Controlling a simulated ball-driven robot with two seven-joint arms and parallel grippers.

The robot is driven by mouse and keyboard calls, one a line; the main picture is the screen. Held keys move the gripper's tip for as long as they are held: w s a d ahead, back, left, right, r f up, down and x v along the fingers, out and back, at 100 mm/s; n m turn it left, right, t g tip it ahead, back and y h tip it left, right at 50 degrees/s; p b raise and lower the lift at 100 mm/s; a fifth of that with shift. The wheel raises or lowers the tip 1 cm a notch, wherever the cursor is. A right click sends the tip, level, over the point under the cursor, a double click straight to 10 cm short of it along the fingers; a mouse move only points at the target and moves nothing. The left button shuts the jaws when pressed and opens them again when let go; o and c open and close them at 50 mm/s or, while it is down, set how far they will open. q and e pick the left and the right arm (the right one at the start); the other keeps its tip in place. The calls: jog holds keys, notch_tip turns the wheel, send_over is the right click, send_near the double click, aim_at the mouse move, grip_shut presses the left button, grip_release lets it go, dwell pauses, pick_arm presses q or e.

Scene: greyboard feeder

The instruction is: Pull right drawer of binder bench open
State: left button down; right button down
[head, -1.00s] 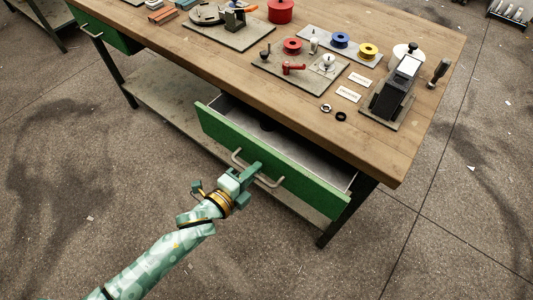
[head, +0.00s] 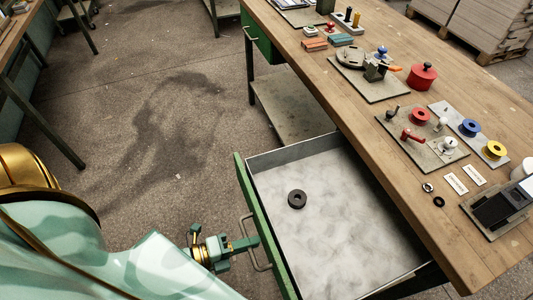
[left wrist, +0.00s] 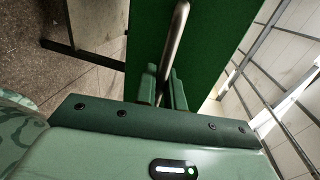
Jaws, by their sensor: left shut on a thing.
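The right drawer (head: 338,215) of the binder bench (head: 400,130) stands well out from under the bench top. Its grey inside shows, with a black ring (head: 297,199) lying on the floor of it. Its green front faces left in the head view. My left gripper (head: 252,243) is at the drawer's metal handle (head: 258,262) and is shut on it. In the left wrist view the handle bar (left wrist: 176,38) runs between the two green fingers (left wrist: 165,88), in front of the green drawer front (left wrist: 215,45). My right gripper is not in view.
On the bench top are a red pot (head: 423,76), a plate with a red-handled clamp (head: 412,135), coloured spools and a black device (head: 497,208). A closed green drawer (head: 262,35) is at the bench's far end. Bare floor (head: 150,120) lies left of the bench.

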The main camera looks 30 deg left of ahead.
pick_arm(q)
jog(key=shift+v, duration=0.85)
jog(key=shift+f, duration=0.2)
jog(key=c, duration=1.6)
grip_release()
jog(key=p+v, duration=0.2)
jog(key=v, duration=1.4)
jog(key=shift+s+a, duration=0.1)
jog(key=shift+a, duration=0.1)
